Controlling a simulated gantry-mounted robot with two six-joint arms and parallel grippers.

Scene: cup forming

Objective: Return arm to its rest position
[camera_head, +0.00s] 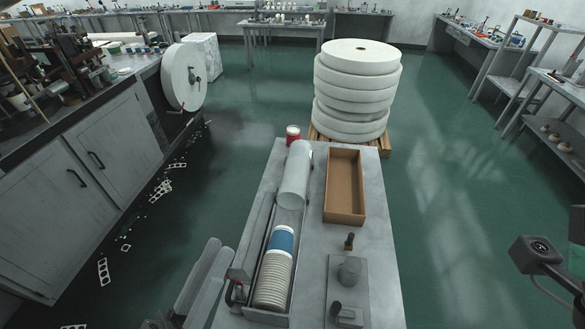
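My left gripper (220,249) is at the lower left. Its two long grey fingers lie side by side and point up and to the right, beside the left edge of the worktable (389,267). I see nothing held between them, but I cannot tell how far apart they are. A long tray (250,252) on the table holds a white cylinder (295,175) at its far end and a row of stacked cups (273,279) with a blue band at its near end.
A brown open box (344,190) and a grey fixture (347,290) sit on the table's right side. A red-and-white can (293,134) stands at the far edge. Large white rolls (357,80) are stacked on a pallet behind. A cabinet (97,160) stands left; green floor lies between.

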